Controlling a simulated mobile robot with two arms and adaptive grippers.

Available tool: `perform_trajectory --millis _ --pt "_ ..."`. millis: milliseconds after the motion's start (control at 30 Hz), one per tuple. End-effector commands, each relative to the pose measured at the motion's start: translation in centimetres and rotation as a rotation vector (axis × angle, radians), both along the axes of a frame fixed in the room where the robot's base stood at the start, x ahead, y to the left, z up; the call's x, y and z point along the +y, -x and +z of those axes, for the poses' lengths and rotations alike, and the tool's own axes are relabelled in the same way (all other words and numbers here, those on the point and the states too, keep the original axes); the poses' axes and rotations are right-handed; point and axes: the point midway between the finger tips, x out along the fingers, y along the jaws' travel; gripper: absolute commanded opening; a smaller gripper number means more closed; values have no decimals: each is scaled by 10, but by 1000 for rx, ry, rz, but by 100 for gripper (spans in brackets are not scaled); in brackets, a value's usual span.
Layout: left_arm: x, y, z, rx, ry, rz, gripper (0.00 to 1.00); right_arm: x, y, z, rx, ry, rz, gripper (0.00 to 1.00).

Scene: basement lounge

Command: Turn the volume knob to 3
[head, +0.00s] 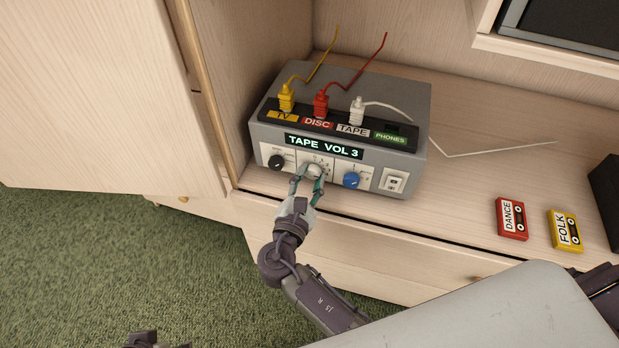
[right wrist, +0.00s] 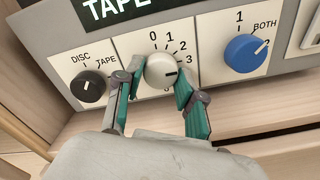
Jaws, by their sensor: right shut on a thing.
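The grey switch box (head: 415,105) stands on the shelf, and its lit display (head: 322,146) reads "TAPE VOL 3". The white volume knob (right wrist: 160,68) is in the middle of the front panel, with its dark mark pointing right, near the 3. My right gripper (head: 307,187) is shut on this knob; in the right wrist view its fingers (right wrist: 152,80) sit on either side of it. In the head view the fingers partly cover the knob (head: 316,169).
A black source knob (right wrist: 88,86) is left of the volume knob, and a blue knob (right wrist: 245,53) is right of it. Yellow, red and white plugs stand on the box. A red DANCE tape (head: 511,218) and a yellow FOLK tape (head: 565,231) lie on the shelf's right.

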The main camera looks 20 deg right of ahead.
Motion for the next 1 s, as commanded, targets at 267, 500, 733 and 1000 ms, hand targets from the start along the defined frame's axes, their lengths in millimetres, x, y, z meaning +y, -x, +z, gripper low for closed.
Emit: perform_trajectory --millis 267,500,733,1000 --pt "0 0 0 -1 0 0 63 0 0 0 0 0 0 63" --pt "-2 -1 0 -1 7 4 63 2 3 0 1 0 1 63" --pt "-1 -1 0 -1 5 3 63 22 32 -1 3 -2 1 63" --pt "-1 0 0 0 4 2 63 53 78 -1 4 0 1 63"
